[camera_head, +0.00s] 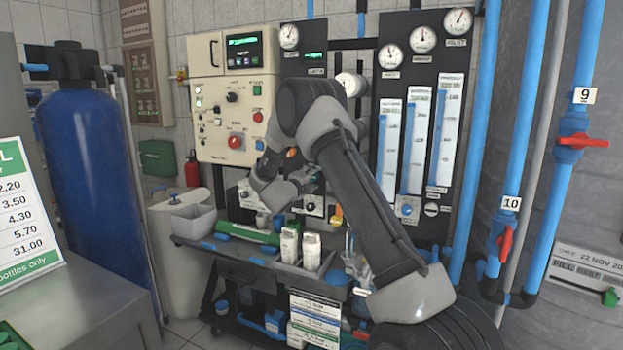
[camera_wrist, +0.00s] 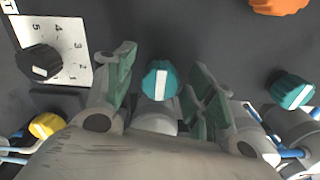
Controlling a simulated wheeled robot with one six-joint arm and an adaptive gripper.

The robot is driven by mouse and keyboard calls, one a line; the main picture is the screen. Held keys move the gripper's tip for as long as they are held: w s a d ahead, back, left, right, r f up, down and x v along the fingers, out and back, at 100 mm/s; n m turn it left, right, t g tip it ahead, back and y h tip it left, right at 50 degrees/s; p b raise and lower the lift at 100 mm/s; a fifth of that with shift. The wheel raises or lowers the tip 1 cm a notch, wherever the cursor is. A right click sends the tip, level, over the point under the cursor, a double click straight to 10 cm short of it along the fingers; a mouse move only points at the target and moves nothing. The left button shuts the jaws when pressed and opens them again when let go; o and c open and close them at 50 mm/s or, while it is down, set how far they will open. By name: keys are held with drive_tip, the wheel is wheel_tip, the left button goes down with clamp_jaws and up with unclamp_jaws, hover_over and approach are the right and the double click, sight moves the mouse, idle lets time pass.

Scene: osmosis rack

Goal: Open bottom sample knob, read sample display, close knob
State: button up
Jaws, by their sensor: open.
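In the wrist view, a teal knob (camera_wrist: 158,76) with a white stripe sits between the fingers of my gripper (camera_wrist: 163,72). The fingers, with green pads, are open, one on each side of it, with visible gaps. The stripe runs roughly up and down in the picture. A second teal knob (camera_wrist: 292,90) is right of my gripper; I cannot tell which is the bottom sample knob. In the head view, my arm hides most of my gripper and the knob area. A lit display (camera_head: 244,50) is on the cream panel and a small green display (camera_head: 315,57) is beside it; their text is unreadable.
In the wrist view, a black dial (camera_wrist: 39,62) with a numbered scale and a yellow knob (camera_wrist: 47,125) are at left, and an orange part (camera_wrist: 279,4) is at top right. In the head view, white bottles (camera_head: 311,251) stand on the bench below my arm. Blue pipes (camera_head: 517,150) rise at right.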

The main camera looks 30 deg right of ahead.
drive_tip(key=shift+w+d, duration=0.1)
drive_tip(key=c, duration=1)
drive_tip(key=shift+c, duration=0.2)
drive_tip(key=shift+n, duration=0.3)
drive_tip(key=n, duration=0.3)
drive_tip(key=shift+n, duration=0.4)
drive_tip(key=n, duration=0.4)
drive_tip(key=shift+n, duration=0.3)
drive_tip(key=n, duration=0.4)
drive_tip(key=shift+f, duration=0.1)
drive_tip(key=shift+n, duration=2.4)
